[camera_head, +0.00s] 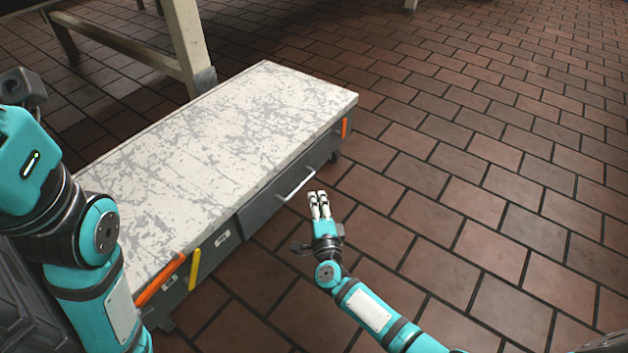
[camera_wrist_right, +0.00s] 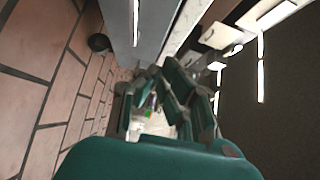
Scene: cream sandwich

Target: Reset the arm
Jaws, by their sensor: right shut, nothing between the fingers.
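My right gripper (camera_head: 319,205) is in the head view, just to the right of the low cabinet's front side. Its pale fingers are together and nothing shows between them. It is apart from the silver drawer handle (camera_head: 296,185), which lies to its upper left. In the right wrist view the gripper's green fingers show in the middle, partly blurred and dark. My left arm stands at the left edge of the head view; its fingers are out of the picture.
The low cabinet (camera_head: 230,130) has a bare, scuffed white top and grey drawers. The brick-tiled floor (camera_head: 480,180) to the right is clear.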

